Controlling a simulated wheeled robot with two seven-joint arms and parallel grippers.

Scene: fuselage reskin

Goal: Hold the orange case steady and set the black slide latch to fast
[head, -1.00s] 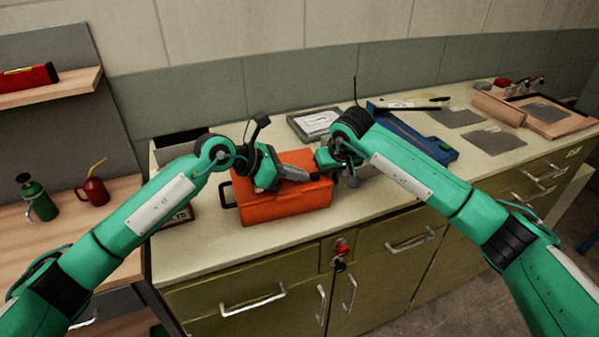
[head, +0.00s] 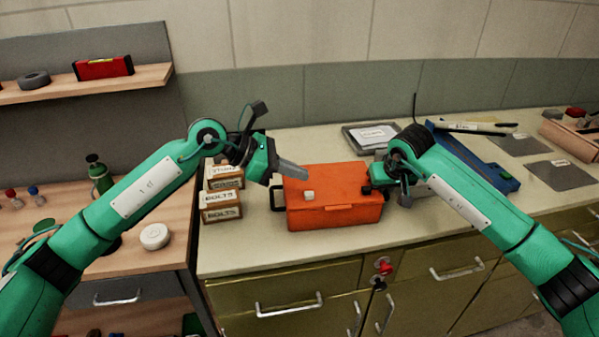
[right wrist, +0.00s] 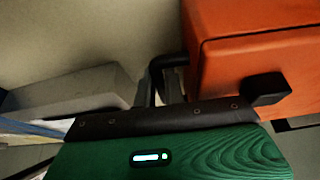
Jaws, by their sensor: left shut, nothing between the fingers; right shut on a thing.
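The orange case (head: 335,214) stands on the counter, with a black handle (head: 277,198) on its left side. A small pale knob (head: 309,195) sits on its top. A black block (head: 367,190), possibly the slide latch, shows near its right end; a black block (right wrist: 268,88) also shows on the case in the right wrist view. Its setting cannot be read. My right gripper (right wrist: 170,84) is shut on the right handle (right wrist: 158,75) of the case, partly hidden. My left gripper (head: 296,172) is shut and empty, above the left rear of the case.
Labelled small boxes (head: 221,214) stand left of the case. A grey-framed tray (head: 371,138) lies behind it, and a blue case (head: 485,165) lies to the right. The counter front has drawers (head: 285,284) and a red knob (head: 383,266). Counter in front of the case is clear.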

